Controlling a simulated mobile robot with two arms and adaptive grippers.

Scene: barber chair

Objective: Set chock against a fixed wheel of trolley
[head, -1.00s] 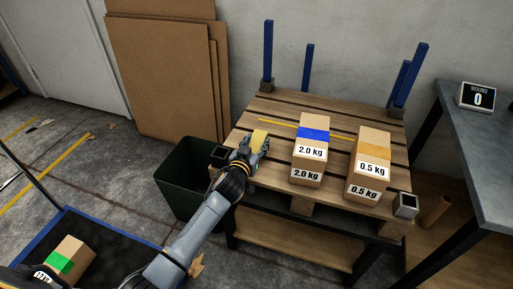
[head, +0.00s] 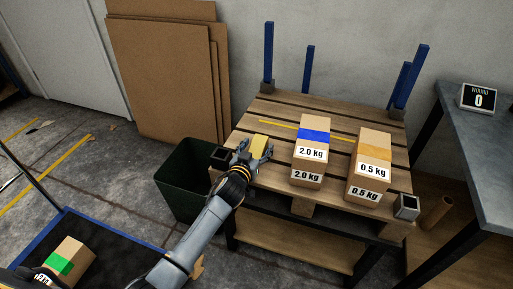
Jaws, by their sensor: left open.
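A small yellow block, which looks like the chock (head: 259,143), sits at the left front part of the wooden pallet top. My left gripper (head: 257,148) is open, with its fingers spread on either side of the block. I cannot tell whether the fingers touch it. The trolley (head: 112,231), a dark deck with a blue frame, is at the lower left and is cut off by the picture edge. Its wheels are not visible. My right gripper is not in view.
A 2.0 kg box (head: 313,155) and a 0.5 kg box (head: 372,160) stand right of the block on the pallet (head: 282,102). Blue posts rise at its back. A dark green bin (head: 184,185) stands left of it. A green-taped box (head: 75,256) is on the trolley.

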